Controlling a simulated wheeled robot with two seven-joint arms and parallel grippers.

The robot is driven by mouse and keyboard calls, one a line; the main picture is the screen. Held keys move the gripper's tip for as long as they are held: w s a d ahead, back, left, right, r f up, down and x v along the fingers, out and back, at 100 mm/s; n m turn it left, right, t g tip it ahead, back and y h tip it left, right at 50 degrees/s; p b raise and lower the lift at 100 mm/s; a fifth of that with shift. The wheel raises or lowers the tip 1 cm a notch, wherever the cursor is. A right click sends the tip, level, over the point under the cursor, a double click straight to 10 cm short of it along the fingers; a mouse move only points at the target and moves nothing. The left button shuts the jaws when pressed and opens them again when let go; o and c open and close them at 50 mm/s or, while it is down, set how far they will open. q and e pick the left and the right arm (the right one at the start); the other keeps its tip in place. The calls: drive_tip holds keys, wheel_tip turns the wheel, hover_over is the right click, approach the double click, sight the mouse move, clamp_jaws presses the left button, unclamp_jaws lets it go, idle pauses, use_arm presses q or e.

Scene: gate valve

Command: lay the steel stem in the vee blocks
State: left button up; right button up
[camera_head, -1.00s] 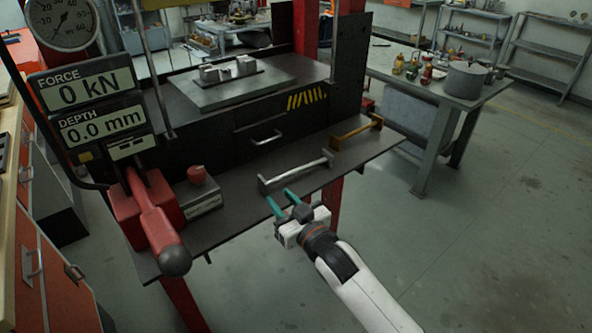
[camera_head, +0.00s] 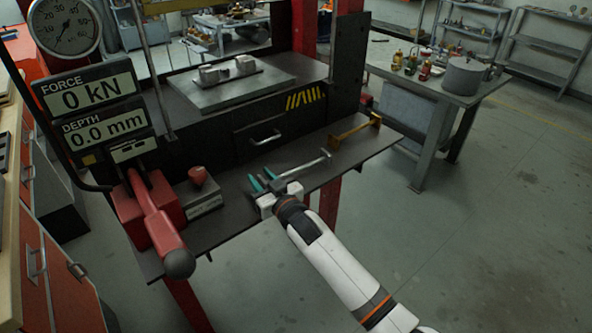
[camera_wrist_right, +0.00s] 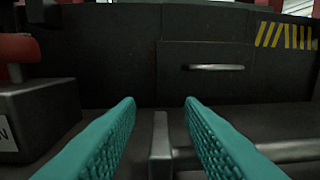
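The steel stem (camera_head: 304,172), a silver bar with a wider left end, lies on the dark front shelf of the press. My right gripper (camera_head: 262,180) is at its left end, with teal fingers open. In the right wrist view the open fingers (camera_wrist_right: 160,103) have a grey upright end piece (camera_wrist_right: 160,145) in line with the gap between them; contact does not show. Part of the stem (camera_wrist_right: 288,150) shows beyond the right finger. The vee blocks (camera_head: 228,71) stand on the grey press plate (camera_head: 245,93) above and behind. My left gripper is not in view.
A brass-coloured bar (camera_head: 353,131) lies on the shelf (camera_head: 240,225) right of the stem. A red-topped block (camera_head: 202,194) and a red lever (camera_head: 158,222) are on the left. A drawer handle (camera_head: 266,139) sticks out behind the gripper. A side table (camera_head: 440,90) stands at right.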

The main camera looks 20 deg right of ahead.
clamp_jaws()
drive_tip(key=shift+r, duration=0.15)
